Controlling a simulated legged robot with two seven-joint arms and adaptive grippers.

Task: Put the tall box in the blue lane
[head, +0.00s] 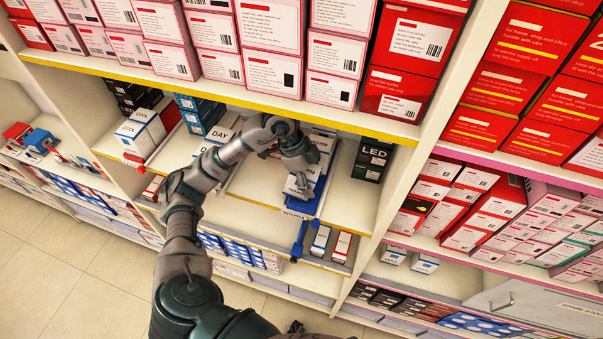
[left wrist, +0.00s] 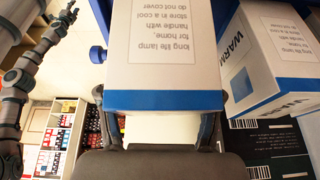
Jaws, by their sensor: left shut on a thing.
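My left gripper (head: 298,184) reaches into the middle shelf bay in the head view, over a blue lane (head: 318,196). It is shut on a white box with a blue lower band, which fills the middle of the left wrist view (left wrist: 165,45). Its printed text appears upside down there. In the head view the gripper and arm hide most of this box. A white and blue WARM box (left wrist: 262,60) stands close to its right in the wrist view. I cannot tell whether the held box touches the shelf. My right gripper does not show.
DAY boxes (head: 219,137) and a COOL box (head: 141,131) stand left of my arm. A black LED box (head: 372,160) stands to the right. The yellow-edged shelf above (head: 210,91) overhangs the bay. Bare shelf (head: 345,205) lies right of the gripper.

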